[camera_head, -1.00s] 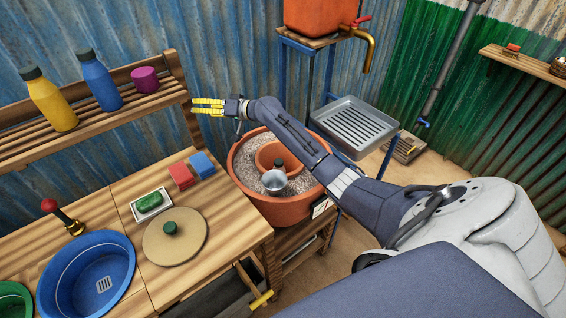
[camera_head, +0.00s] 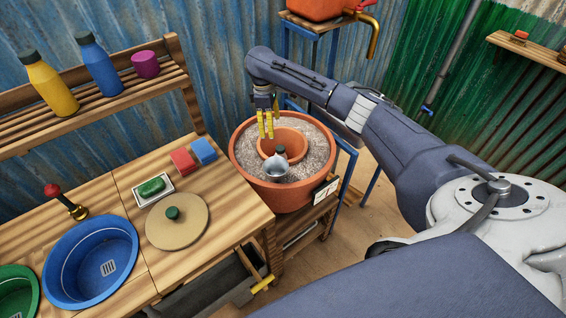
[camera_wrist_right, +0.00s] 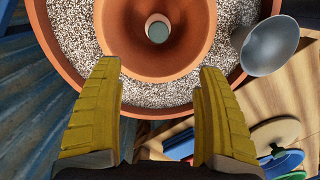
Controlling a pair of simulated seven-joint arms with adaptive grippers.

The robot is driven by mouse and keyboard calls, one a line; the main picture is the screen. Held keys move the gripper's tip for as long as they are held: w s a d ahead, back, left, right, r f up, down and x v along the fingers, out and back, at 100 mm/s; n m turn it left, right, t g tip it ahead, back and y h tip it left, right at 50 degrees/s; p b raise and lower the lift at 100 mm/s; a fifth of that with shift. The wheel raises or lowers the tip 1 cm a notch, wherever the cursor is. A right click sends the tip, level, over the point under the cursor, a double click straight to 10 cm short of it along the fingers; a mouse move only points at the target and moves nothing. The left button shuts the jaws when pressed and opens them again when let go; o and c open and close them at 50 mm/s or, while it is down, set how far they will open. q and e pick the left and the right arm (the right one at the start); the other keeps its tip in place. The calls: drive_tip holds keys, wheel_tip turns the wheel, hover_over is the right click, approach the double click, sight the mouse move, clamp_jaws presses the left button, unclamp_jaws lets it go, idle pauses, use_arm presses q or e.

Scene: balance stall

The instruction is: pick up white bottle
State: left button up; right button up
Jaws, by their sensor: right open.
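No bottle that shows clearly white is in view. A dark green cap (camera_head: 281,151) stands up inside the inner clay pot (camera_head: 297,140). In the right wrist view the round cap (camera_wrist_right: 157,28) shows from above, with a pale rim beside it. The body under it is mostly hidden, so I cannot tell its colour. My right gripper (camera_head: 266,137) points down over the left rim of the inner pot. Its yellow fingers (camera_wrist_right: 158,64) are open and empty, apart from the cap. My left gripper is not in view.
A grey metal cup (camera_head: 276,169) sits at the pot's front, close to the cap. Sand (camera_head: 313,160) fills the large outer pot (camera_head: 249,181). Yellow (camera_head: 52,88) and blue (camera_head: 98,70) bottles stand on the shelf. A lid (camera_head: 184,232) lies on the table.

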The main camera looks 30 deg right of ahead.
sight(280, 147)
drive_tip(key=shift+h, duration=0.4)
drive_tip(key=d+f, duration=0.1)
drive_tip(key=f, duration=0.3)
drive_tip(key=s+f, duration=0.1)
drive_tip(key=f, duration=0.3)
drive_tip(key=d+f, duration=0.1)
drive_tip(key=f, duration=0.2)
drive_tip(key=shift+s+d+f, duration=0.3)
drive_tip(key=shift+d+f, duration=0.05)
drive_tip(key=shift+f, duration=0.05)
drive_tip(key=shift+s+d+f, duration=0.1)
drive_tip(key=shift+s+f, duration=0.1)
drive_tip(key=shift+f, duration=1.1)
drive_tip(key=shift+s+d+f, duration=0.1)
drive_tip(key=shift+s+f, duration=0.1)
drive_tip(key=shift+f, duration=1.05)
drive_tip(key=c, duration=1.6)
drive_tip(key=shift+o, duration=0.2)
drive_tip(key=shift+r, duration=0.1)
